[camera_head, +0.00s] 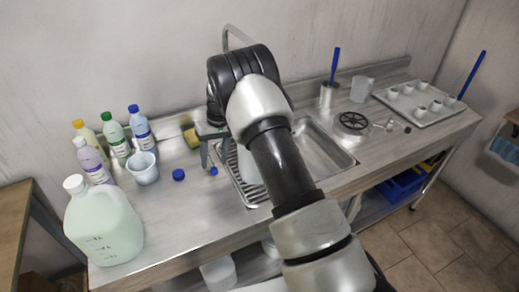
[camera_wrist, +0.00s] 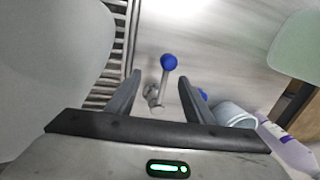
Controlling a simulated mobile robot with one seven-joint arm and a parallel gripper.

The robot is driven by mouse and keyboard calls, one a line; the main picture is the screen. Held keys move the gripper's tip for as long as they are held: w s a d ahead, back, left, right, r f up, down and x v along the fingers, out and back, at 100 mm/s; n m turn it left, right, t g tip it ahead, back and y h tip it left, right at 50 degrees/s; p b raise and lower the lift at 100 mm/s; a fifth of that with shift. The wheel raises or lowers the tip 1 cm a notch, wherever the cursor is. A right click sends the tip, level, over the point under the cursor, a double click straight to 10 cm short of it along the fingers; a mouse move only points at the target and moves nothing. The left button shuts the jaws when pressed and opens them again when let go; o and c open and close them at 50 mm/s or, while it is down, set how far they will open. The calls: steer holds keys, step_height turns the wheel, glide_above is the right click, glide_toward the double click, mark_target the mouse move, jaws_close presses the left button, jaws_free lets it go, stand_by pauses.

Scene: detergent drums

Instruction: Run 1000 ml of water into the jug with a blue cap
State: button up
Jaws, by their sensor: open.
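A tap lever with a blue ball knob (camera_wrist: 168,62) stands between the open jaws of my gripper (camera_wrist: 158,95) in the wrist view. My jaws do not visibly touch it. The knob also shows just below my gripper in the head view (camera_head: 213,171). A loose blue cap (camera_head: 178,174) lies on the counter, and part of it shows behind a jaw in the wrist view (camera_wrist: 203,95). A large pale container (camera_wrist: 50,65) fills the left of the wrist view. In the head view a white container (camera_head: 247,166) stands by the ribbed drainer, mostly hidden by my arm.
A big jug of pale green liquid with a white cap (camera_head: 104,232) stands at the front left. Several capped bottles (camera_head: 116,136) and a pale measuring jug (camera_head: 143,168) are behind it. The sink basin (camera_head: 325,152) is right of my arm. A tray of cups (camera_head: 420,97) lies farther right.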

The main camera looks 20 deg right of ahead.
steer(key=shift+r, duration=0.1)
steer(key=r+p, duration=0.1)
steer(key=r, duration=0.1)
steer(key=d+r, duration=0.1)
steer(key=r, duration=0.1)
steer(key=shift+w+r+p, duration=0.1)
steer(key=shift+w+p, duration=0.05)
steer(key=shift+p, duration=0.2)
stand_by(0.4)
